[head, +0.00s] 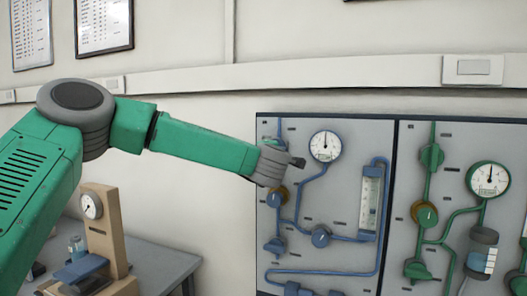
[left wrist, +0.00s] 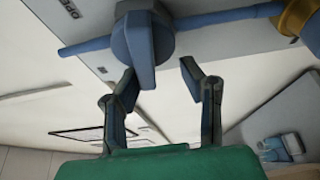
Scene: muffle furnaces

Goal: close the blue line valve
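The blue line runs over the left grey panel in the head view, with several blue valves, one low on the left pipe (head: 275,246) and one right of it (head: 321,236). The top blue valve is mostly hidden behind my left gripper (head: 294,161) in the head view. In the left wrist view its blue handle (left wrist: 145,50) sits across the pipe, its near end between the open fingers of my left gripper (left wrist: 158,74), closer to the picture-left finger. Contact cannot be told. My right gripper is not in view.
A green line panel (head: 460,140) stands to the right. A table (head: 160,262) with a gauge stand (head: 104,228) is at lower left.

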